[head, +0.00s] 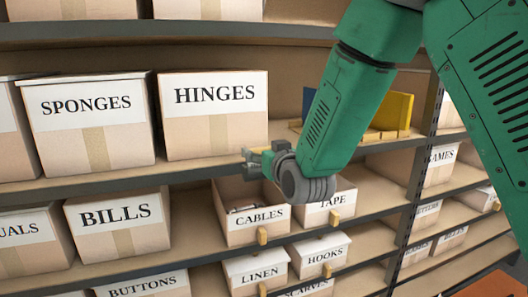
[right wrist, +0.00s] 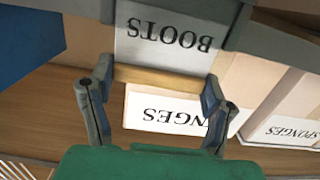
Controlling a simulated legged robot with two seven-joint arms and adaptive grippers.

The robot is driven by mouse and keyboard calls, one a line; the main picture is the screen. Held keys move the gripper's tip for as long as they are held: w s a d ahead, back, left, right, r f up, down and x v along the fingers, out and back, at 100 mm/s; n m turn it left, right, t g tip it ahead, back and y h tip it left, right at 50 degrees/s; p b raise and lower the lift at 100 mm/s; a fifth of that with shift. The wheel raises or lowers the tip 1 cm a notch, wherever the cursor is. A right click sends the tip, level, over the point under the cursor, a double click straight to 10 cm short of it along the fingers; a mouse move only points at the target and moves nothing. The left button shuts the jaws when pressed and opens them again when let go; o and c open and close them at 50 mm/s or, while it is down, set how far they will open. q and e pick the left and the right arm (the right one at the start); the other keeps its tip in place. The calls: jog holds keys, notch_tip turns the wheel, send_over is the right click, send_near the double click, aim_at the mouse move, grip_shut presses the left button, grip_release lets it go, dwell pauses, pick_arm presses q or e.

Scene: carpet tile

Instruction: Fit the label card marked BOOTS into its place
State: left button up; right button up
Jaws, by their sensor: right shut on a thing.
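The white label card marked BOOTS (right wrist: 165,35) shows upside down in the right wrist view, with a wooden strip (right wrist: 160,79) along its near edge. My right gripper (right wrist: 158,84) is shut on this card, its fingers at the two ends of the strip. In the head view the right gripper (head: 250,163) is in front of the shelf edge, below the HINGES box and above the open CABLES box. The card cannot be made out there. The card's place cannot be identified. My left gripper is not in view.
The HINGES box (head: 212,138) and SPONGES box (head: 92,150) stand on the upper shelf. The CABLES box (head: 240,205) and TAPE box (head: 335,210) are below. Blue (head: 308,103) and yellow (head: 395,112) panels stand behind my right arm.

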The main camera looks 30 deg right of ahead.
jog(key=shift+f+b, duration=0.65)
jog(key=shift+f, duration=0.25)
jog(key=o, duration=0.9)
jog(key=shift+o, duration=0.2)
jog(key=v, duration=0.7)
jog(key=shift+s, duration=0.2)
